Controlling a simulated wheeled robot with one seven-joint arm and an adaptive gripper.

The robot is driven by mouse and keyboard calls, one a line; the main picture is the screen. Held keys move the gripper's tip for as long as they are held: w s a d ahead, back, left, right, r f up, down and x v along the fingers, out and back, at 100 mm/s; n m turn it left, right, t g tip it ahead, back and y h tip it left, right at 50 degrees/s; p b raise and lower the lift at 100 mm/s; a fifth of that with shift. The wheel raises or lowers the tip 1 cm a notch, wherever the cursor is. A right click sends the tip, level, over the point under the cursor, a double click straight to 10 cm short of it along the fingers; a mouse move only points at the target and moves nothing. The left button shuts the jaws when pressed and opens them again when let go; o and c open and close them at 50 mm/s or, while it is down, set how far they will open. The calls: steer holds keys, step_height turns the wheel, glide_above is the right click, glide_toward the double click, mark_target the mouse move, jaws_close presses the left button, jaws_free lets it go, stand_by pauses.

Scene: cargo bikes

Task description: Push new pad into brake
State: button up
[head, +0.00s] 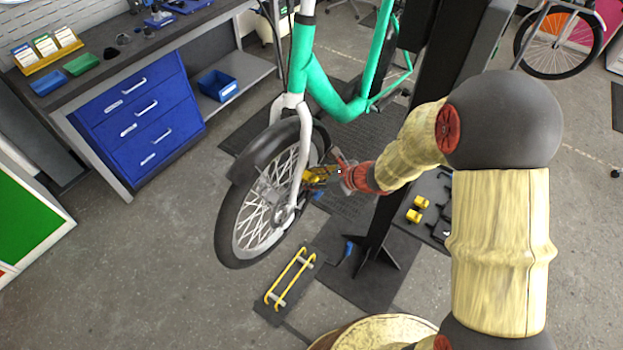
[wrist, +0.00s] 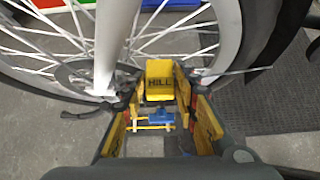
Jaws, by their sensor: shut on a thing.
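The green bike's front wheel (head: 262,215) stands at the centre left in the head view. In the wrist view its hub and a grey brake disc (wrist: 75,72) lie left of my gripper (wrist: 160,82), by the pale fork leg (wrist: 112,45). My gripper's yellow fingers are shut on a yellow block marked "HILL" (wrist: 159,75). I cannot tell whether this block is the new pad. In the head view my gripper (head: 318,176) is small, beside the wheel at the fork. The brake's slot and any contact with it are hidden.
A rack with yellow bars (head: 290,280) lies on the floor below. Two yellow pieces (head: 415,214) lie on a dark mat at right, beyond the black stand post (head: 395,190). A blue drawer bench (head: 140,110) stands at left. Spokes and fork are close to my gripper.

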steer(key=shift+f+b, duration=0.5)
steer(key=shift+f, duration=0.05)
steer(key=o, duration=1)
steer(key=shift+s+f, duration=0.1)
steer(key=shift+f, duration=0.05)
steer(key=shift+o, duration=0.2)
steer(key=v, duration=1.2)
